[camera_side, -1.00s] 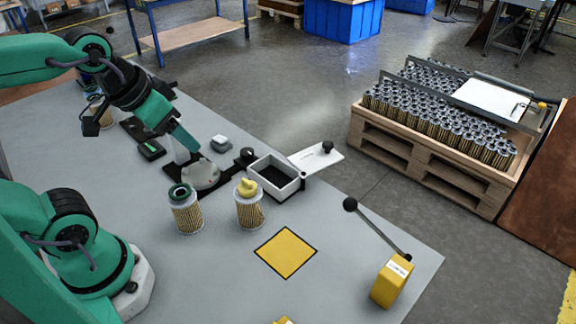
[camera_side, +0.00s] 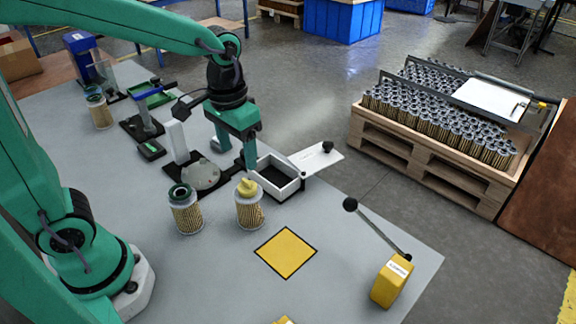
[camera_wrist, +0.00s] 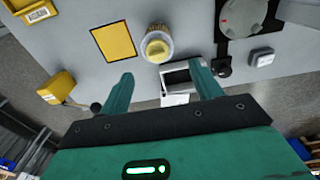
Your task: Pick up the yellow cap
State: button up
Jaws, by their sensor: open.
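The yellow cap (camera_side: 248,187) sits on top of a filter cartridge (camera_side: 250,211) standing upright on the grey table. In the wrist view the yellow cap (camera_wrist: 158,47) shows from above, beyond my fingertips and roughly midway between them. My gripper (camera_side: 237,160) points down behind the cartridge, close to the white open box (camera_side: 285,190). In the wrist view my gripper (camera_wrist: 162,78) has its two fingers spread wide with nothing between them.
A yellow square (camera_side: 286,252) with a black border lies in front of the cartridge. A yellow box with a lever (camera_side: 391,280) stands at the table's right corner. A round grey fixture (camera_side: 202,175) stands behind the green-ringed cartridge. The table's front middle is mostly clear.

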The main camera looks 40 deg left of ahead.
aim_at(247, 181)
jog(key=shift+w+d+f, duration=0.3)
jog(key=shift+w+f, duration=0.05)
jog(key=shift+f, duration=0.15)
jog(key=shift+f, duration=0.1)
jog(key=shift+f, duration=1.2)
jog(key=shift+f, duration=0.1)
jog(key=shift+w+f, duration=0.1)
jog(key=shift+f, duration=2.4)
jog(key=shift+c, duration=0.2)
jog(key=c, duration=1)
